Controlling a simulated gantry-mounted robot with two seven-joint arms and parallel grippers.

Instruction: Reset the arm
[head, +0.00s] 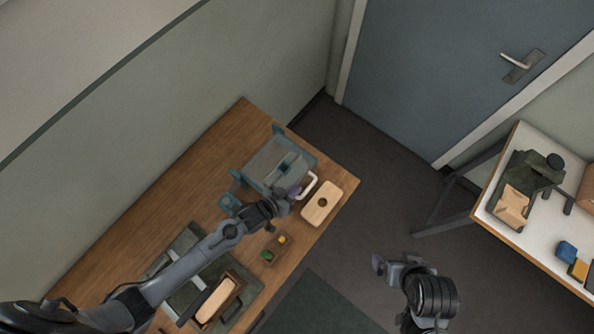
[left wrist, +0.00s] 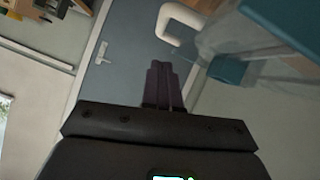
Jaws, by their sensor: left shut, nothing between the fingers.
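My left gripper (head: 297,192) is over the wooden table, just in front of the grey-teal machine (head: 270,160) and near its white handle (head: 308,187). In the left wrist view its dark fingers (left wrist: 163,84) are together with nothing between them. The white handle (left wrist: 180,24) and a teal part of the machine (left wrist: 275,28) show beyond them; I see no contact. My right gripper (head: 379,264) hangs over the floor, to the right of the table. Its fingers are too small to tell open from shut.
A light wooden block with a hole (head: 322,203) lies by the table's right corner. A small tray (head: 272,250) holds green and yellow pieces. A wooden-topped brush-like piece (head: 217,300) lies nearer. A white table (head: 500,218) stands at right.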

